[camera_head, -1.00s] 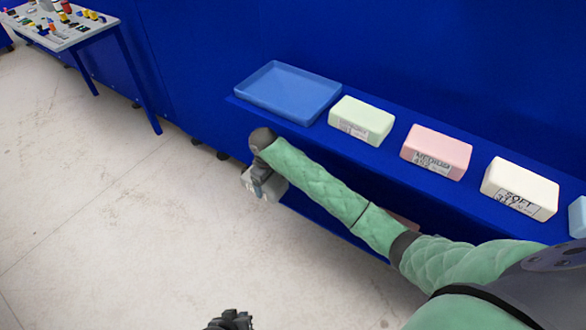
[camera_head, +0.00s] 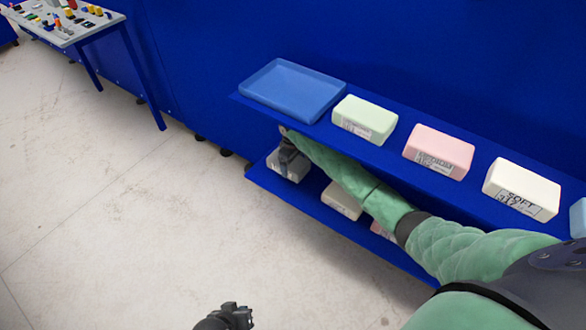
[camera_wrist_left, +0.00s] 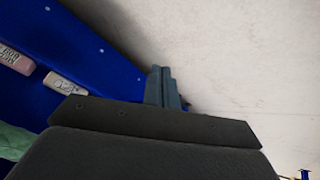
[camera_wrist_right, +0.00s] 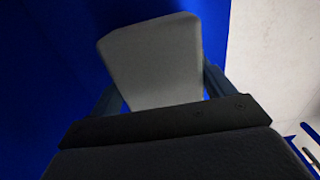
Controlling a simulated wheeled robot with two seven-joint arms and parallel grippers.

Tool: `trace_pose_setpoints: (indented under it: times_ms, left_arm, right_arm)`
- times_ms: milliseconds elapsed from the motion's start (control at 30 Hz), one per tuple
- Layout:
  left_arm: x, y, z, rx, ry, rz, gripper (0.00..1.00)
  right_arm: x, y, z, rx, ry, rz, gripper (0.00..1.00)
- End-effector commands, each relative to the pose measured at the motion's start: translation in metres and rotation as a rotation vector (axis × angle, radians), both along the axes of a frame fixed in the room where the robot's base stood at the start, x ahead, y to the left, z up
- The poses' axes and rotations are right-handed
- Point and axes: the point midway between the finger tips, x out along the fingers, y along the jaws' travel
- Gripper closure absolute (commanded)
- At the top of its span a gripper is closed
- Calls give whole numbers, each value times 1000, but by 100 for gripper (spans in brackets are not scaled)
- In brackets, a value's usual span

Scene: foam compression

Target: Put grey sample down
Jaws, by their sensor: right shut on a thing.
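The grey sample (camera_head: 288,165) is at the left end of the lower blue shelf (camera_head: 270,184), under the upper shelf. I cannot tell whether its underside touches the shelf. My right gripper (camera_head: 287,150) is shut on it, with the arm reaching in between the two shelves. In the right wrist view the grey sample (camera_wrist_right: 155,62) sits between the two fingers of my right gripper (camera_wrist_right: 160,90). My left gripper (camera_head: 238,316) is low over the floor, away from the shelves; in the left wrist view its fingers (camera_wrist_left: 163,88) are together and empty.
The upper shelf carries a blue tray (camera_head: 254,98), a green block (camera_head: 364,118), a pink block (camera_head: 438,150) and a cream block (camera_head: 520,188). On the lower shelf, a cream block (camera_head: 341,201) and a partly hidden pink block (camera_head: 380,231) lie right of the grey sample.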

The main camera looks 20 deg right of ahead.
Motion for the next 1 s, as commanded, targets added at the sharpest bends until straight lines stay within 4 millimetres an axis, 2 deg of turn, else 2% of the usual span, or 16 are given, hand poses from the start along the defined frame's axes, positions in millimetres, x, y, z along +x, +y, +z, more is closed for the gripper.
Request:
trace_pose_setpoints:
  times_ms: [200,400,633,667,733,767,1000]
  left_arm:
    - [-1,0,3,2,7,-2,100]
    - [2,1,18,0,0,-2,100]
    - [0,1,15,3,9,-4,100]
    - [0,1,15,3,10,-5,100]
    - [0,1,15,4,12,-5,100]
    - [0,1,15,4,12,-5,100]
    - [-1,1,14,2,10,-4,100]
  right_arm:
    - [-1,0,-29,0,4,-1,41]
    - [2,-3,-34,-1,1,0,41]
    - [1,-3,-36,0,2,0,41]
    - [1,-3,-36,0,2,0,17]
    - [1,-3,-36,-1,2,0,3]
    - [1,-3,-36,-1,1,0,0]
    - [2,-3,-35,-1,1,0,0]
